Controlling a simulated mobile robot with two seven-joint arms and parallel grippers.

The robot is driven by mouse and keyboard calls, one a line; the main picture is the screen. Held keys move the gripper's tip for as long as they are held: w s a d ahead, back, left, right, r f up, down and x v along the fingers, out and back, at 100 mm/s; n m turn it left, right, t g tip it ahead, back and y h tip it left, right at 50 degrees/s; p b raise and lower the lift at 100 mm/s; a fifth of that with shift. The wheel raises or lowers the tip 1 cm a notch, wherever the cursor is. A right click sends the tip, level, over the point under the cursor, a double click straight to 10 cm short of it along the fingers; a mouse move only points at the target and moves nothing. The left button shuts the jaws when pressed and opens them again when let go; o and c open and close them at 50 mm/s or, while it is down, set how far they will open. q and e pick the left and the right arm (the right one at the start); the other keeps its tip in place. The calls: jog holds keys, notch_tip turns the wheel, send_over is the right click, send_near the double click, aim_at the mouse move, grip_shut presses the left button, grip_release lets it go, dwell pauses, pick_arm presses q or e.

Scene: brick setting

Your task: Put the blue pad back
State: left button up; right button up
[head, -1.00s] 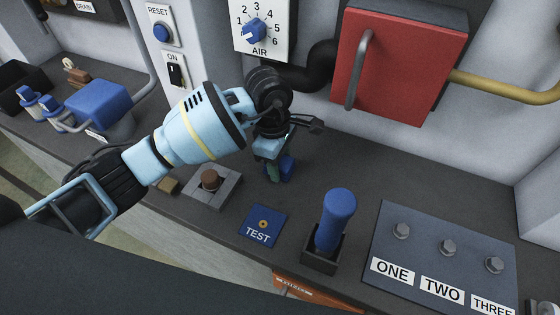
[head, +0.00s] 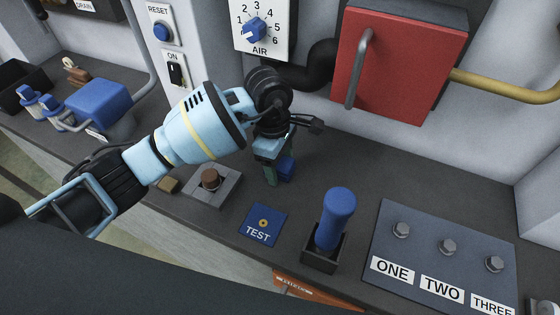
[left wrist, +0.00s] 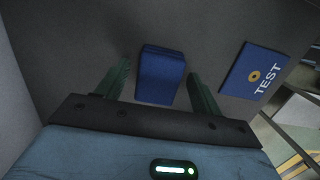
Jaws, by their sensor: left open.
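A small blue block-like pad (left wrist: 161,75) stands on the dark bench top, between the two green fingers of my left gripper (left wrist: 158,72) in the left wrist view. Gaps show on both sides of it, so the fingers are open and apart from it. In the head view the blue pad (head: 287,168) is partly hidden behind the left gripper (head: 277,172), which points down over the bench. A flat blue TEST plate (head: 263,226) with a small orange-brown round mark lies in front of it. My right gripper is not in view.
A brown button on a grey base (head: 225,190) is left of the TEST plate. A blue-handled lever (head: 335,220) and a bolted panel marked ONE, TWO, THREE (head: 440,205) are to the right. A red box (head: 398,70) is above. Bench behind the lever is clear.

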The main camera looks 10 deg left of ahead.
pick_arm(q)
notch_tip(320, 180, up, 12)
jog(key=a, duration=0.1)
jog(key=shift+w+a, duration=0.15)
jog(key=shift+a, duration=0.05)
jog(key=shift+f, duration=0.2)
dwell(0.4)
